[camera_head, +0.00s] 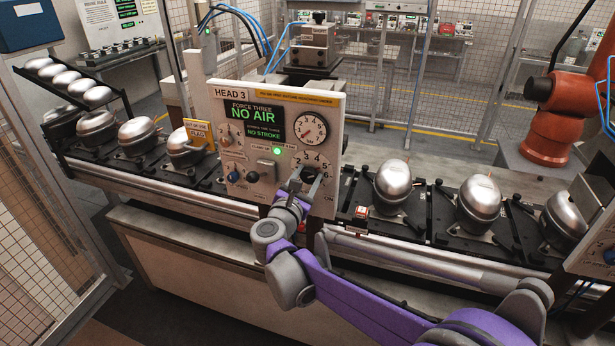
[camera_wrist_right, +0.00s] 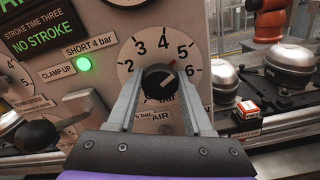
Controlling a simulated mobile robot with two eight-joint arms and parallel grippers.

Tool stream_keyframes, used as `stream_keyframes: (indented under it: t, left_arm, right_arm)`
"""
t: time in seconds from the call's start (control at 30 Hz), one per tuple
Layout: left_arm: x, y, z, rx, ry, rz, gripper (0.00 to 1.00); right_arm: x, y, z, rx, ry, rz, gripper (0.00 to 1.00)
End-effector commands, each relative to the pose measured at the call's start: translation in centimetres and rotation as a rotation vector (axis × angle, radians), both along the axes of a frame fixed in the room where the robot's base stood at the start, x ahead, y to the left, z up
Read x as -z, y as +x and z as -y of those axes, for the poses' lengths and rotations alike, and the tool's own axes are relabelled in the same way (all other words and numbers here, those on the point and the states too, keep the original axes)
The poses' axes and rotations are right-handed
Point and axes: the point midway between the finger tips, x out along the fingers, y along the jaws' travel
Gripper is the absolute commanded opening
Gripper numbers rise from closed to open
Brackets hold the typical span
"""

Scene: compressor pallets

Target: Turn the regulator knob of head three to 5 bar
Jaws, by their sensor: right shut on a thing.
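The head 3 panel (camera_head: 240,150) stands in the middle of the head view. Its black regulator knob (camera_wrist_right: 158,80) sits in a white dial (camera_wrist_right: 135,62) numbered from 2 to 6. A pale line crosses the knob's face, and a small red mark lies at its upper right, toward the 5. I cannot tell the exact setting. My right gripper (camera_head: 303,181) is shut on the knob, with one finger on each side in the right wrist view (camera_wrist_right: 160,86). The round pressure gauge (camera_head: 311,131) is above; its reading is too small to tell. My left gripper is out of view.
The panel's display (camera_head: 252,121) reads "NO AIR" and "NO STROKE". Silver compressor shells (camera_head: 393,182) stand on black pallets on both sides. An orange robot arm (camera_head: 555,130) stands at right.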

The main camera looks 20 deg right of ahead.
Motion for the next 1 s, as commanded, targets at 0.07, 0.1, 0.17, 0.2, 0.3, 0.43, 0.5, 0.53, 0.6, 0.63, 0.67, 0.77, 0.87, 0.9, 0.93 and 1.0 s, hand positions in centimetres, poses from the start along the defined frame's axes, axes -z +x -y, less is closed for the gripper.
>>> stream_keyframes:
  t: [0.07, 0.1, 0.17, 0.2, 0.3, 0.43, 0.5, 0.53, 0.6, 0.63, 0.67, 0.77, 0.87, 0.9, 0.93, 1.0]
  left_arm:
    - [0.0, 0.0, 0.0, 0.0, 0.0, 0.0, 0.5]
    - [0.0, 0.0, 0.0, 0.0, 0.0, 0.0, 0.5]
    - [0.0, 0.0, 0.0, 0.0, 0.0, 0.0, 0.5]
    - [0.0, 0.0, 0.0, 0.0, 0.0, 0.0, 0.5]
    - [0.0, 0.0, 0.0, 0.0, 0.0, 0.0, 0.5]
    - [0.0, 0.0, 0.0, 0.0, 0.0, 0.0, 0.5]
    - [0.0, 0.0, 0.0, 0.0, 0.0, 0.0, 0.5]
    - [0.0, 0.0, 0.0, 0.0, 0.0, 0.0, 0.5]
    - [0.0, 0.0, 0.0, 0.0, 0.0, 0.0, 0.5]
    - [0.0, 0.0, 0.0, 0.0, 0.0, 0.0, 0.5]
    - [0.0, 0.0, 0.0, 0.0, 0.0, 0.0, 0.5]
    - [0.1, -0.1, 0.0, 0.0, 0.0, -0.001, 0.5]
    - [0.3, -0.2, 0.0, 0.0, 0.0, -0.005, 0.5]
    - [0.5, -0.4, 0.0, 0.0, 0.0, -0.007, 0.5]
    - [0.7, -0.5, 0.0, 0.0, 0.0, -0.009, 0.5]
    - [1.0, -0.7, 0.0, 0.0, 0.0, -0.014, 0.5]
  right_arm:
    - [0.0, 0.0, 0.0, -0.001, 0.0, 0.0, 0.0]
    - [0.0, 0.0, 0.0, -0.001, 0.0, 0.0, 0.0]
    - [0.0, 0.0, 0.0, -0.001, 0.0, 0.0, 0.0]
    - [0.0, 0.0, 0.0, -0.001, -0.001, 0.0, 0.0]
    - [0.0, 0.0, 0.0, -0.001, -0.001, 0.0, 0.56]
    - [0.0, 0.0, 0.0, -0.001, -0.001, 0.0, 0.8]
    - [0.0, 0.0, 0.0, -0.001, -0.001, 0.0, 0.81]
    - [0.0, 0.0, 0.0, -0.001, -0.001, 0.0, 0.81]
    - [0.0, 0.0, 0.0, 0.0, -0.001, -0.001, 0.81]
    - [0.0, 0.0, 0.0, 0.0, -0.002, -0.001, 0.81]
    - [0.0, 0.0, 0.0, 0.0, -0.002, -0.001, 0.81]
    - [0.0, -0.2, -0.1, -0.001, -0.002, -0.001, 0.81]
    - [0.1, -0.9, -0.7, -0.004, -0.001, -0.002, 0.81]
    - [0.1, -1.4, -1.1, -0.004, -0.001, -0.002, 0.81]
    - [0.2, -1.9, -1.3, -0.004, -0.001, -0.003, 0.81]
    - [0.3, -3.0, -2.2, -0.005, 0.0, -0.003, 0.81]
